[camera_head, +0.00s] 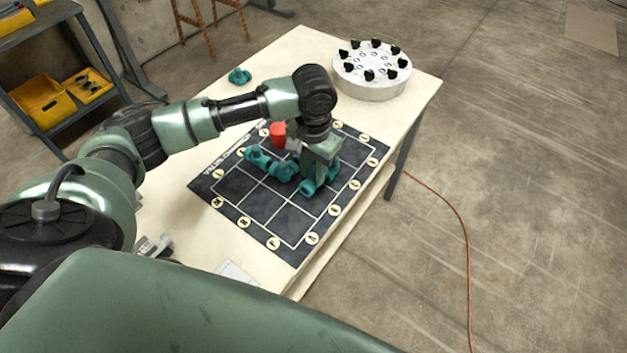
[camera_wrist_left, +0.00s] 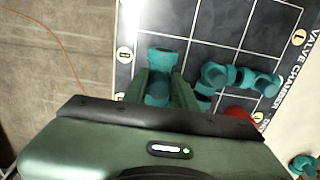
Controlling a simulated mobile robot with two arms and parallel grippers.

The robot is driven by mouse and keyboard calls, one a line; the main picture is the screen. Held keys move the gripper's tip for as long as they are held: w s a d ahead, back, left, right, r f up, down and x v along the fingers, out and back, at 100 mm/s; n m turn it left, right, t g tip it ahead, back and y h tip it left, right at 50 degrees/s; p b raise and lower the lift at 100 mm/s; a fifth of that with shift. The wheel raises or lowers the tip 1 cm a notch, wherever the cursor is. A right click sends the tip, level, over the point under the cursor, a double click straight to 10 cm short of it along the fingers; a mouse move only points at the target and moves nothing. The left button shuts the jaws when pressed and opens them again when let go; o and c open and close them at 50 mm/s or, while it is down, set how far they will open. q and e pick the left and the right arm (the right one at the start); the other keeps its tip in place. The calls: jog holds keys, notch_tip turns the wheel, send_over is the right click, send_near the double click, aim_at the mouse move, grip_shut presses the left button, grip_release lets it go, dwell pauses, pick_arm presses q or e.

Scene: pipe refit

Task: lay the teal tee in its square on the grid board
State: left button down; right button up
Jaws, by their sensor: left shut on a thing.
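The teal tee (camera_head: 307,188) is between the fingers of my left gripper (camera_head: 318,178), low over the dark grid board (camera_head: 290,222). In the left wrist view the tee (camera_wrist_left: 161,56) shows between the two green fingers of the left gripper (camera_wrist_left: 162,82), which are shut on it. The fingers hide part of the tee, and I cannot tell whether it touches the board. My right gripper is not in view.
Other teal fittings (camera_head: 257,157) lie on the board beside the gripper, near a red piece (camera_head: 278,133). Another teal fitting (camera_head: 239,76) lies on the bare table. A round white holder (camera_head: 371,84) with black knobs stands at the far corner. The board's near squares are clear.

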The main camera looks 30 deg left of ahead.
aim_at(313, 178)
pick_arm(q)
notch_tip(313, 178, down, 4)
jog(key=shift+f, duration=0.55)
jog(key=c, duration=1.1)
grip_release()
jog(key=shift+r, duration=0.15)
notch_tip(313, 178, up, 12)
jog(key=shift+f+b, duration=0.1)
jog(key=shift+b, duration=0.4)
